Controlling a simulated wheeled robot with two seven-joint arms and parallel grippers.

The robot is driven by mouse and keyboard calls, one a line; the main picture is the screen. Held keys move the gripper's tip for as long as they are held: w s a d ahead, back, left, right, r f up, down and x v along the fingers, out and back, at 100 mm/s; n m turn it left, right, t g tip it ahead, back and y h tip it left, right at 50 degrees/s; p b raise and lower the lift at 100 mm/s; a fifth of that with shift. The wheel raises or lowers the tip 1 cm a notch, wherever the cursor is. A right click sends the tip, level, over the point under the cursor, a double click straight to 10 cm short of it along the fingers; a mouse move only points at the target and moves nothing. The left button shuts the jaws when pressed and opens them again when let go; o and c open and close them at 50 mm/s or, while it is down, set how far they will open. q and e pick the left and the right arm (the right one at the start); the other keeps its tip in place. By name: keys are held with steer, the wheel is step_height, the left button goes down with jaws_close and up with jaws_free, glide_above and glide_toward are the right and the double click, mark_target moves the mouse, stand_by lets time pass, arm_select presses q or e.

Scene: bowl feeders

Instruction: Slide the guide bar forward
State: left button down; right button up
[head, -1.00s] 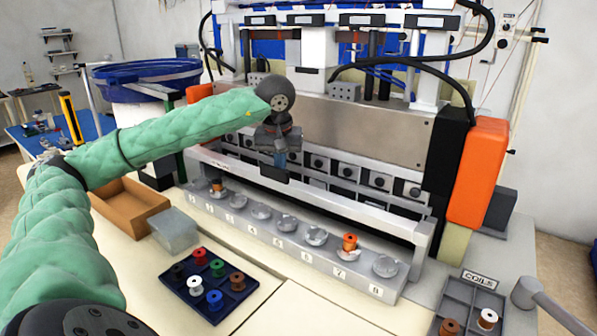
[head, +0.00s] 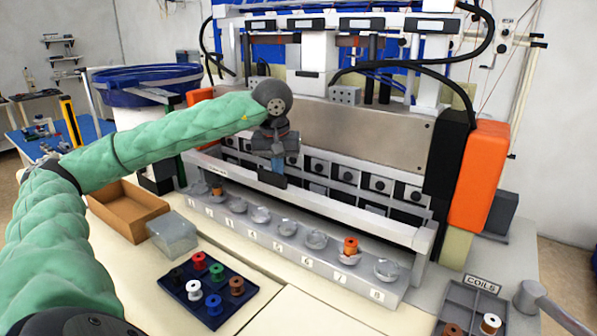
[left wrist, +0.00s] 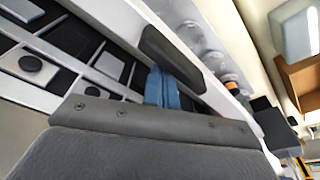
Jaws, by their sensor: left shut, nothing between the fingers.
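The guide bar (head: 335,208) is a long pale rail across the machine's front, just behind the row of numbered cups. A black pad (head: 272,179) sits on it left of its middle; the pad also shows in the left wrist view (left wrist: 170,57). My left gripper (head: 277,165) is shut and empty, its blue fingers pointing down right at the pad, on its machine side. In the left wrist view the blue fingers (left wrist: 163,88) lie against or very close to the pad; I cannot tell if they touch. My right gripper is out of view.
The cup block (head: 270,245) runs before the bar, with copper spools at cup 7 (head: 351,246) and near the left end (head: 217,190).

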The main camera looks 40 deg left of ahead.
arm_select(q)
steer(key=r+p, duration=0.1)
steer(key=r, duration=0.1)
steer(key=r+p, duration=0.2)
steer(key=shift+w+d, duration=0.1)
steer(key=shift+w, duration=0.1)
steer(key=shift+w+a+p+v, duration=0.15)
steer(key=shift+w+p+v, duration=0.05)
steer(key=shift+p+v, duration=0.8)
steer(key=shift+w+a+p+v, duration=0.15)
steer(key=shift+p+v, duration=0.6)
steer(key=shift+v, duration=0.4)
steer(key=shift+a+r, duration=0.1)
